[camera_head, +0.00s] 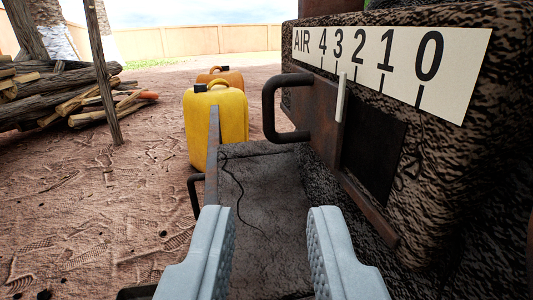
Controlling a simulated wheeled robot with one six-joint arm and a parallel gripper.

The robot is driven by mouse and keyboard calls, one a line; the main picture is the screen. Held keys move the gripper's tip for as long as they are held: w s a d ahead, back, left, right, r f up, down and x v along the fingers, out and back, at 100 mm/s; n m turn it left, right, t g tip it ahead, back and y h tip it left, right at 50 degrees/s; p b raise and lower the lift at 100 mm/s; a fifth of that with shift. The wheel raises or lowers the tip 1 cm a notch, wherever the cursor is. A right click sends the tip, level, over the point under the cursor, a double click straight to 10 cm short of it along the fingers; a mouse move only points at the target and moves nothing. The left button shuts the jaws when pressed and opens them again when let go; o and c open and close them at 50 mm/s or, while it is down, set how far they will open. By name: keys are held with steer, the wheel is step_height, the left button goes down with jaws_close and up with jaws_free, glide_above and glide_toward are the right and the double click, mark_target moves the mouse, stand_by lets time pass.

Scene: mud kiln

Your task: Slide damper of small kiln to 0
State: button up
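The small kiln (445,190) is a dark, mottled block on the right. A cream scale plate (460,70) on it reads AIR 4 3 2 1 0, with 0 at the right end. The rusty damper plate (318,115) has a dark bent handle (268,105) at its left and a cream pointer (341,98). The pointer stands close to the mark under 3. A dark opening (375,160) shows to the right of the plate. My gripper (272,225) is open and empty, in front of and below the handle, not touching it.
A dark ledge with a rusty upright edge (212,155) lies ahead, below the handle. A yellow jerrycan (231,115) and an orange one (232,77) stand behind it. Stacked logs (50,95) and a post (103,70) are at left. Bare ground is free between.

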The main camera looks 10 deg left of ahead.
mark_target(270, 115)
steer(key=w, duration=0.5)
steer(key=w+a, duration=0.1)
steer(key=w, duration=0.5)
steer(key=w+a, duration=0.1)
steer(key=w, duration=0.5)
steer(key=shift+w+f, duration=0.25)
steer(key=shift+f, duration=0.15)
jaws_close()
